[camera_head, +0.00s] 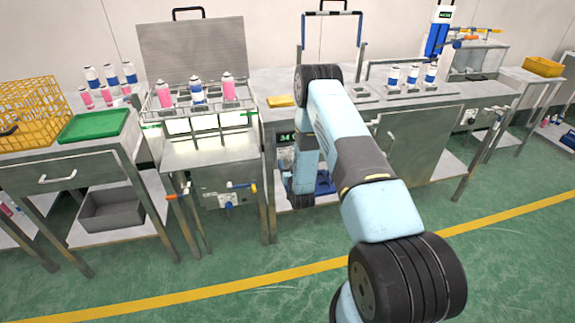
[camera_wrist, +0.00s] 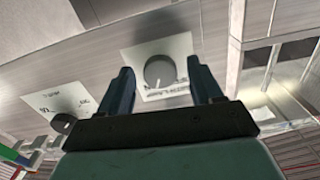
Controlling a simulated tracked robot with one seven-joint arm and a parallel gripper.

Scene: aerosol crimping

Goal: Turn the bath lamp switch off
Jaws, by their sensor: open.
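The water bath (camera_head: 210,155) stands left of centre in the head view, lid raised, with bright white lit areas inside. In the wrist view, a round grey knob (camera_wrist: 158,72) on a white plate appears between my gripper's fingertips (camera_wrist: 160,68). The fingers are spread with a gap on both sides of the knob. I cannot tell how near they are to it, and the plate's lettering is too blurred to read. A second, dark knob (camera_wrist: 64,123) on a labelled plate lies to the left. In the head view my gripper is not clearly seen beyond my arm.
Pink and blue-white cans (camera_head: 197,90) stand in the bath's rack. Taps with orange and blue handles (camera_head: 242,186) stick out from its front. A green tray (camera_head: 93,126) and yellow basket (camera_head: 35,110) are at left. A steel cabinet (camera_head: 420,140) is at right. Floor in front is clear.

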